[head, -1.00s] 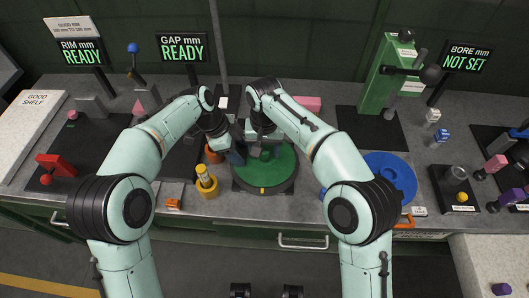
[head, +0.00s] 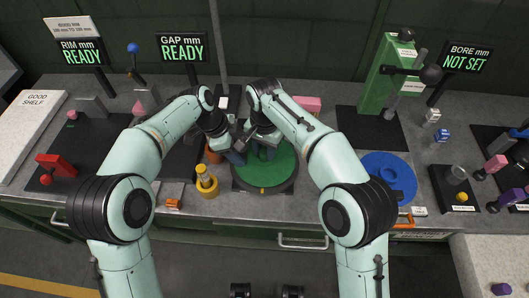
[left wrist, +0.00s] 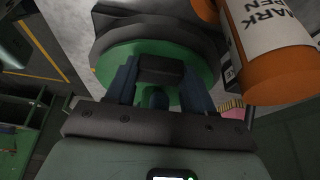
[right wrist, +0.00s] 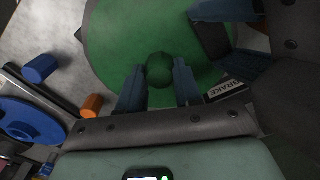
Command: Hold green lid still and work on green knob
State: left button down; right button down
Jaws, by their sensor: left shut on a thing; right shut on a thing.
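The green lid (head: 264,177) lies flat on a dark round base at the middle of the bench. It fills much of the right wrist view (right wrist: 115,40). My arms hide much of the lid's far side in the head view.
An orange-and-white marker pen (left wrist: 265,40) stands close to my left gripper. A yellow stepped piece (head: 206,183) is left of the lid. A blue lid (head: 388,177) and a green press (head: 388,75) are at right. The BORE sign (head: 464,58) reads NOT SET.

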jog(key=n, duration=2.1)
jog(key=c, duration=0.7)
grip_release()
jog(key=shift+o, duration=0.2)
